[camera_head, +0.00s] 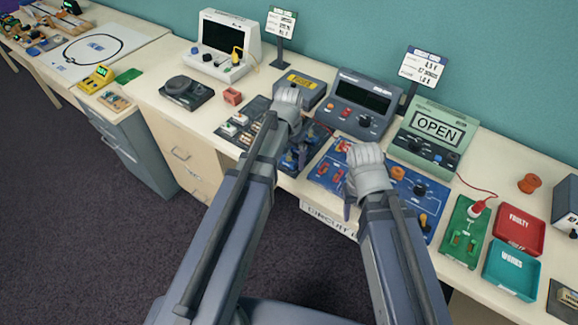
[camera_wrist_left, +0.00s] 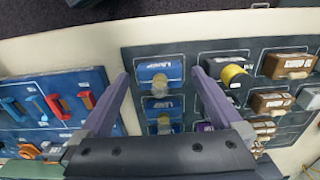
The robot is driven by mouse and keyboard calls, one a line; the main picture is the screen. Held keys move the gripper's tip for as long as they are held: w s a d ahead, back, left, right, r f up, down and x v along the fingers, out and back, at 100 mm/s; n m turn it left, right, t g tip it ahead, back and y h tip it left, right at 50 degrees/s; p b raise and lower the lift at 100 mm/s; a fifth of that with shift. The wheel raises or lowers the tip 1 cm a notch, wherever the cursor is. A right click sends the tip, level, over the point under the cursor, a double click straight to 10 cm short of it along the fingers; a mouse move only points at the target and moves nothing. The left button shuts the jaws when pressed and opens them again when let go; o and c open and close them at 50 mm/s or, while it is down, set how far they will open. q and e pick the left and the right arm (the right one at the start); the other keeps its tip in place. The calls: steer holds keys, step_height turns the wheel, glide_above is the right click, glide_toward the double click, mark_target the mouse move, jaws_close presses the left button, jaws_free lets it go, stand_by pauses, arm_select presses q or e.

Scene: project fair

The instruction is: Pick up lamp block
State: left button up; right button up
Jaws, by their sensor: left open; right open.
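Blue blocks with clear bulb-like tops, which look like lamp blocks, sit in the dark parts tray; the top one (camera_wrist_left: 150,74) lies between my left gripper's fingers in the left wrist view, and another (camera_wrist_left: 158,103) is just below it. Their labels are hard to read. My left gripper (camera_wrist_left: 160,73) is open and empty above the tray's end. In the head view my left gripper (camera_head: 303,137) is over the tray, and its arm hides part of the blocks. My right gripper (camera_head: 350,200) is open over the blue circuit board (camera_head: 327,175).
Brown blocks (camera_wrist_left: 288,65) and a black block with a yellow top (camera_wrist_left: 233,74) share the tray. A meter (camera_head: 362,100) and an OPEN display box (camera_head: 433,135) stand behind. Red (camera_head: 519,230) and teal (camera_head: 511,270) trays are at the right.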

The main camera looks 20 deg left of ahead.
mark_target(289, 153)
arm_select(q)
steer(key=c, duration=1.4)
steer(key=shift+r, duration=0.1)
step_height(289, 153, up, 10)
steer(key=p, duration=1)
step_height(289, 153, down, 3)
steer(key=shift+r+b, duration=0.2)
steer(key=shift+b, duration=0.95)
steer(key=shift+r, duration=0.1)
arm_select(e)
step_height(289, 153, up, 8)
steer(key=shift+f, duration=0.1)
